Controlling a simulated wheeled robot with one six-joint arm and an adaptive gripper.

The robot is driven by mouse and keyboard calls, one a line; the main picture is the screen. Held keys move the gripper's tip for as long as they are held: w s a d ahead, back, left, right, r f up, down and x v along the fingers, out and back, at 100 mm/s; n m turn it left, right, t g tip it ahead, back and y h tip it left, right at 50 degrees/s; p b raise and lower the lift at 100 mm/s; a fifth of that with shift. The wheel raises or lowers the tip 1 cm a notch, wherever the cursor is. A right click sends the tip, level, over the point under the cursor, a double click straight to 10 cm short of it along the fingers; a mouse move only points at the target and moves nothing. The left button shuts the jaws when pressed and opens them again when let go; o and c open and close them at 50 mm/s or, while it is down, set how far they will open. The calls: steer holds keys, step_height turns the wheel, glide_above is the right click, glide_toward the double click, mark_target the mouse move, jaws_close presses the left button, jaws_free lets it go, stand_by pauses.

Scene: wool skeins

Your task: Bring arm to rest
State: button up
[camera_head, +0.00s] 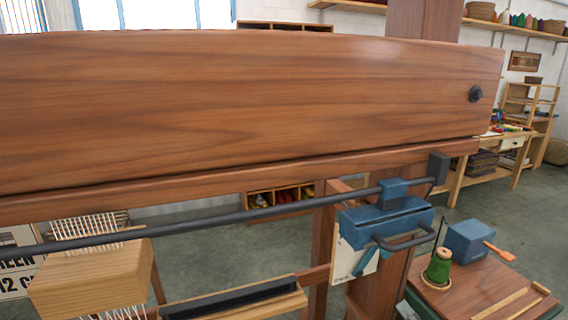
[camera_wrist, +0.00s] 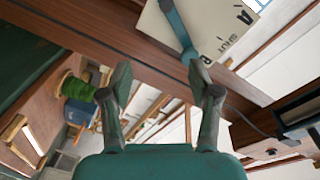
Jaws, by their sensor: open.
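My gripper (camera_wrist: 160,80) shows in the wrist view, with its two dark green fingers spread apart and nothing between them. Its teal body fills the bottom middle of that view. Wooden loom beams lie beyond the fingers. I cannot make out my gripper in the head view.
A big wooden loom beam (camera_head: 240,110) crosses the head view. A teal block with a dark handle (camera_head: 385,225) and a white card hangs on the dark rail. Green wool (camera_head: 439,267) stands on a small table (camera_head: 470,290) at the right; the wool also shows in the wrist view (camera_wrist: 78,89).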

steer(key=s+a+f+n+g+h, duration=0.1)
steer(key=s+a+f+h, duration=0.15)
steer(key=s+f, duration=0.65)
steer(key=s+a+f+n+g+h, duration=0.15)
steer(key=s+a+f, duration=0.35)
steer(key=s, duration=0.7)
steer(key=s+a+r+n, duration=0.1)
steer(key=s+r+n, duration=0.1)
steer(key=s, duration=0.9)
steer(key=s+a+r+n, duration=0.2)
steer(key=s+n, duration=0.2)
steer(key=s, duration=0.6)
steer(key=shift+s+r+n, duration=0.25)
steer(key=shift+s+n, duration=0.1)
